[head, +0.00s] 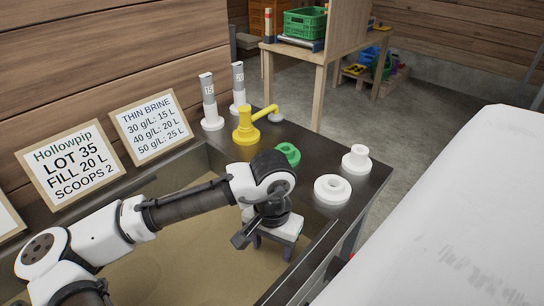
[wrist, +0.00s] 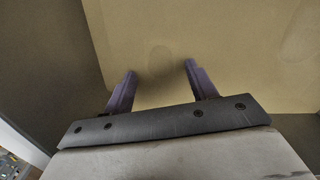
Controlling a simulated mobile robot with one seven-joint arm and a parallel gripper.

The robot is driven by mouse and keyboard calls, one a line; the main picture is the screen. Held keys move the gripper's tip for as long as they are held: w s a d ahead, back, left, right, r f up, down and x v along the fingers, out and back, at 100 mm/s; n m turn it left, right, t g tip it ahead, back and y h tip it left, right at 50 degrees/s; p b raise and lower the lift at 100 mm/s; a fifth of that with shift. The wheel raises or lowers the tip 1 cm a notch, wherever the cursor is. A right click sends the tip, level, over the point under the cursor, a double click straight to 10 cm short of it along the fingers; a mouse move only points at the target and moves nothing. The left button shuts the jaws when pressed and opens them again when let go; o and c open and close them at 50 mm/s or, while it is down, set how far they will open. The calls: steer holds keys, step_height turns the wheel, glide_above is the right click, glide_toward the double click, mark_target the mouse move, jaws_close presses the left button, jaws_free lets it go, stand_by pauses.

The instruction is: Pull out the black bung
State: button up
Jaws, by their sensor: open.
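I cannot make out a black bung in either view. My gripper (head: 272,249) is over the tan-bottomed basin (head: 165,165), near its right end, pointing down. In the wrist view my gripper (wrist: 160,70) has its two purple fingers apart with nothing between them. A faint, slightly darker round patch (wrist: 159,58) shows on the basin's tan bottom, just beyond and between the fingertips; I cannot tell what it is. My arm and gripper hide part of the basin in the head view.
On the dark counter (head: 378,177) stand a yellow tap (head: 245,134), a green fitting (head: 288,153), two white flanged fittings (head: 356,158) (head: 332,190) and two labelled posts (head: 210,102) (head: 239,85). Signs (head: 70,163) (head: 150,125) lean behind. A white surface (head: 450,220) lies at right.

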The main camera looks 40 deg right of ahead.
mark_target(272, 255)
steer(key=shift+f, duration=2.3)
jaws_close()
steer(key=shift+r+p, duration=0.55)
steer(key=shift+r, duration=0.1)
